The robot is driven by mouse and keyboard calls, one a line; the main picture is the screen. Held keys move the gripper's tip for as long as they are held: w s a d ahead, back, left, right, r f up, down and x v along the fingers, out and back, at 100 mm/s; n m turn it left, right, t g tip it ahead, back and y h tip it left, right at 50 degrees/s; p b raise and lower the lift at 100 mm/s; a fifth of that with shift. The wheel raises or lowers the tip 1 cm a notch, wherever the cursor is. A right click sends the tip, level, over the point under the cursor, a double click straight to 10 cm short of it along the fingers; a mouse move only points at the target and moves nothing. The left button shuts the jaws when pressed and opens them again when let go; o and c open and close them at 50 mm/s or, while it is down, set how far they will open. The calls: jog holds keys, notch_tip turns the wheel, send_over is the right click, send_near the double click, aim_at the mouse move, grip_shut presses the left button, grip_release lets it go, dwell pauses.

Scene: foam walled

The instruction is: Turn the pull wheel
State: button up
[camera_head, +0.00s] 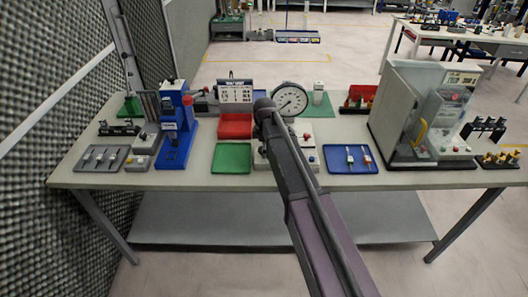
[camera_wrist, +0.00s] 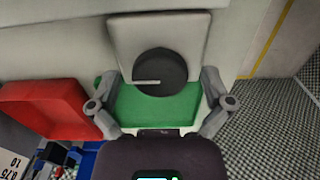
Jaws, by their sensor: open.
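In the wrist view, a dark round wheel (camera_wrist: 168,78) with a pale bar across its face stands in front of a pale plate (camera_wrist: 158,35), with a green base (camera_wrist: 155,109) below it. I take this for the pull wheel. My gripper (camera_wrist: 162,97) is open, with one finger on each side of the green base and the wheel ahead between them. I cannot tell whether a finger touches anything. In the head view my arm reaches over the table, and I cannot make out the fingers or the wheel there.
The table (camera_head: 325,182) holds a red tray (camera_head: 235,126), a green tray (camera_head: 231,158), a blue tray (camera_head: 350,169), a blue press (camera_head: 177,147), a dial gauge (camera_head: 291,99) and a clear-walled booth (camera_head: 395,105). A foam wall (camera_head: 55,110) rises at the left. A red container (camera_wrist: 45,106) is close left in the wrist view.

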jog(key=c, duration=1.1)
jog(key=shift+c, duration=0.2)
jog(key=shift+m, duration=0.4)
jog(key=m, duration=0.8)
jog(key=shift+m, duration=0.4)
jog(key=m, duration=0.4)
jog(key=shift+s, duration=0.1)
jog(key=m, duration=0.5)
